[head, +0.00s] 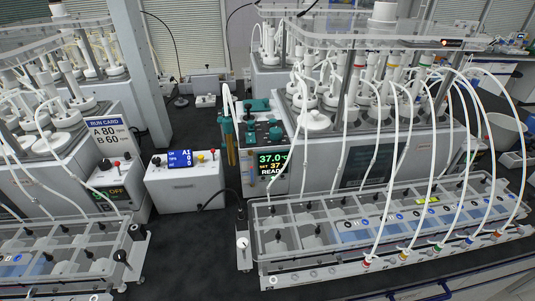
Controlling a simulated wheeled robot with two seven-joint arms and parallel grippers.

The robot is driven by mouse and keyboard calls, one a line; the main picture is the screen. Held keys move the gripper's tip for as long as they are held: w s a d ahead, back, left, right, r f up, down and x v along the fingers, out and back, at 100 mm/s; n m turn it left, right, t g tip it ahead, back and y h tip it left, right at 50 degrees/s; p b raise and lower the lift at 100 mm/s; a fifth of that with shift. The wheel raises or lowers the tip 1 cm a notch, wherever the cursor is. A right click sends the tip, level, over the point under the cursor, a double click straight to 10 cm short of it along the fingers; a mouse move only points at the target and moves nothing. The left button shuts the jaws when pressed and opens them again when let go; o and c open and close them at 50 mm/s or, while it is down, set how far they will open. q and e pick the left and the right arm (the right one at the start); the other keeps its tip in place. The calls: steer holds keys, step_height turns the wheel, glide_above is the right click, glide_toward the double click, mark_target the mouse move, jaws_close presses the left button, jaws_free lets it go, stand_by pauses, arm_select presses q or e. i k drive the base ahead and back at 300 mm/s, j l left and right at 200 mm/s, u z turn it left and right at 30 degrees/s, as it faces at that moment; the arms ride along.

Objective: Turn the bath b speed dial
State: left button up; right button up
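Neither of my grippers shows in the head view. A water bath on the right carries a teal control head (262,122) with dark round knobs on it. Its display (271,163) reads 37.0 °C, set 37, READY. A second bath at the left has a control box (112,185) with a dark knob (104,164), a small red knob (117,163) and a green OFF readout. A run card (105,130) reads A 80, B 60 rpm.
A white box (184,183) with a blue A1 display stands between the baths. A clear rack (385,228) with white tubes stands in front of the right bath, another rack (60,250) at the left. A grey post (138,75) rises behind.

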mark_target(105, 165)
steer(key=u, duration=1.4)
